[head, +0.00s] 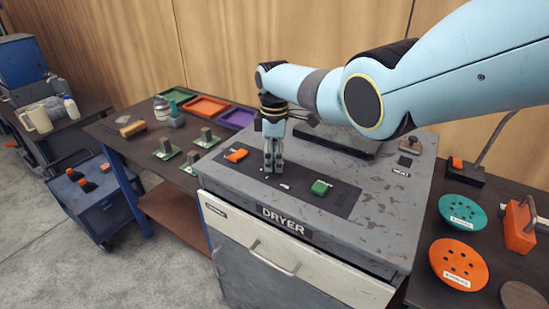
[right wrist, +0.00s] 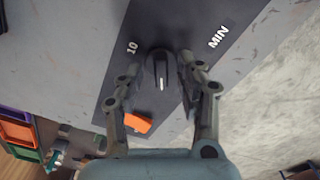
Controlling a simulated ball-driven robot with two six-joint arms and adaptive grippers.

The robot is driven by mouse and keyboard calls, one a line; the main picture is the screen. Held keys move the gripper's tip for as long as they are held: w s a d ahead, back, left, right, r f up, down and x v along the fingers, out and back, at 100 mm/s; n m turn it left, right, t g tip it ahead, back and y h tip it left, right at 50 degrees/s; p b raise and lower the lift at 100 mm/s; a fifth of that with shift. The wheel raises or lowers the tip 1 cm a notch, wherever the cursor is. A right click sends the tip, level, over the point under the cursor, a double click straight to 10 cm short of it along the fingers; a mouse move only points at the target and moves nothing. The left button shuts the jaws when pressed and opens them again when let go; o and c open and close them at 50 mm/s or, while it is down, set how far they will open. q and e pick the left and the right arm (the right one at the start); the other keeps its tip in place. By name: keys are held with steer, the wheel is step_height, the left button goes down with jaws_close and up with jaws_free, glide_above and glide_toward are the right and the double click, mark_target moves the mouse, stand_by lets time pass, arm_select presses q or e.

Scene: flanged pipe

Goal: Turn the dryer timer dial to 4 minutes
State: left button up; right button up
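The timer dial (right wrist: 161,72) is a dark round knob with a white pointer mark, seen in the right wrist view. The mark points towards the bottom of that view. It sits on the dark panel on top of the dryer (head: 385,200), with the labels "10" and "MIN" near it; other numbers are hidden. My right gripper (right wrist: 162,70) points down over the dial, one fingertip close against each side of it. In the head view the right gripper (head: 274,168) hides the dial. My left gripper is in neither view.
An orange switch (head: 236,155) and a green button (head: 320,187) flank the right gripper on the panel. A dark raised bar lies behind it. Trays and small parts stand on the left table; a teal disc (head: 462,212) and an orange disc (head: 459,264) lie at right.

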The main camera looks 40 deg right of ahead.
step_height(320, 180, up, 12)
stand_by(0.6)
stand_by(0.5)
